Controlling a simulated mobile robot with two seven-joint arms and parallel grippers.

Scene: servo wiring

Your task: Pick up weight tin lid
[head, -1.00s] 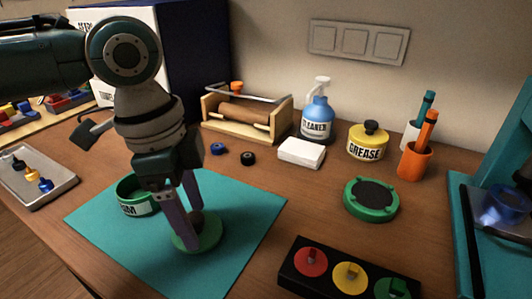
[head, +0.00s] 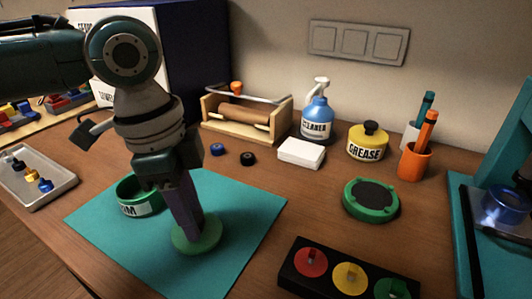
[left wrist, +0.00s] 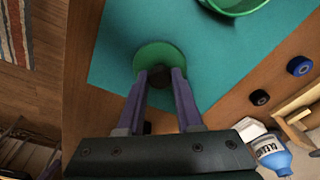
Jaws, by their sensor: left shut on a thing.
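The weight tin lid (head: 197,237) is a flat green disc lying on the teal mat (head: 245,215). It also shows in the left wrist view (left wrist: 158,54), with a dark knob (left wrist: 157,72) between my fingers. My left gripper (head: 190,228) points down over the lid and is shut on that knob; in the head view the fingers hide the knob. The green weight tin (head: 138,205), with a white label, stands open on the mat just left of and behind the lid. My right gripper is not in view.
A black block with coloured knobs (head: 345,278) stands at front right. A green round dish with a dark top (head: 371,199), a grease tin (head: 367,143) and a cleaner bottle (head: 316,115) stand farther back. A metal tray (head: 35,180) lies at left.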

